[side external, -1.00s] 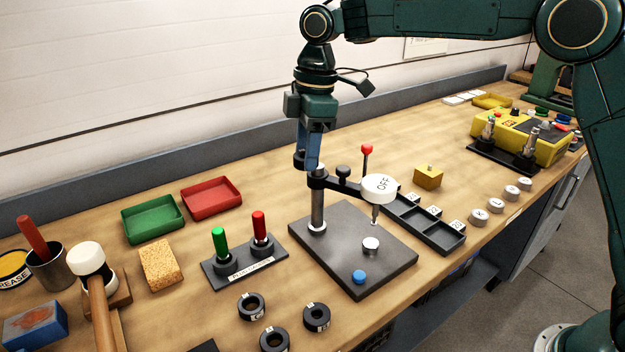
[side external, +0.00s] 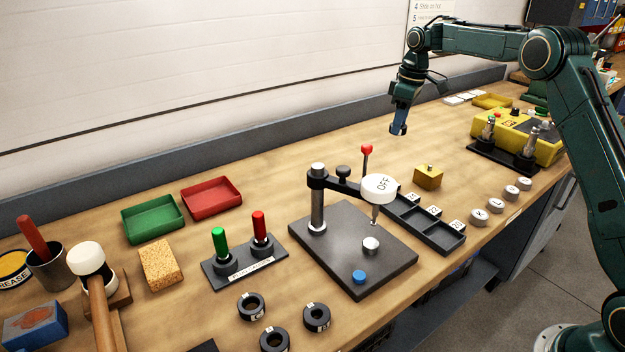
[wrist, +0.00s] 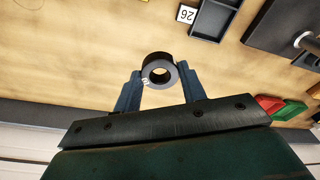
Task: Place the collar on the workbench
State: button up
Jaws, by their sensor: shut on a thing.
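My gripper (side external: 398,131) hangs over the back part of the workbench (side external: 330,155), behind the yellow block. In the wrist view, my gripper (wrist: 155,84) has its two blue fingers shut on a dark ring-shaped collar (wrist: 160,57), one finger on each side. Its hole faces the camera, and a small light label shows on its left edge. Bare wood lies behind the collar; the gap between them cannot be told. In the side view the held collar is hard to make out. Other black labelled collars (side external: 316,317) lie at the front of the bench.
A test stand (side external: 340,275) with a white "OFF" disc (side external: 380,188) and a red-knobbed rod (side external: 367,150) stands mid-bench. A black compartment tray (side external: 430,228) and yellow block (side external: 428,178) are beside it. Green (side external: 152,220) and red (side external: 211,198) trays lie left.

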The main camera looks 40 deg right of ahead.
jog(key=s+d+f+m, duration=0.1)
jog(key=s+d+m, duration=0.1)
jog(key=d, duration=0.5)
jog(key=s+d+f+m, duration=0.1)
jog(key=d+f, duration=0.1)
jog(key=d, duration=0.4)
jog(key=m, duration=0.3)
send_over(468, 163)
jog(key=shift+h, duration=0.4)
jog(key=shift+s+a+f, duration=0.1)
jog(key=shift+s+f, duration=0.05)
jog(key=shift+f, duration=1.45)
jog(key=shift+s+f, duration=0.15)
jog(key=shift+f, duration=1.4)
jog(key=shift+f, duration=0.1)
jog(key=shift+f, duration=1.85)
jog(key=shift+f, duration=0.15)
jog(key=o, duration=1.1)
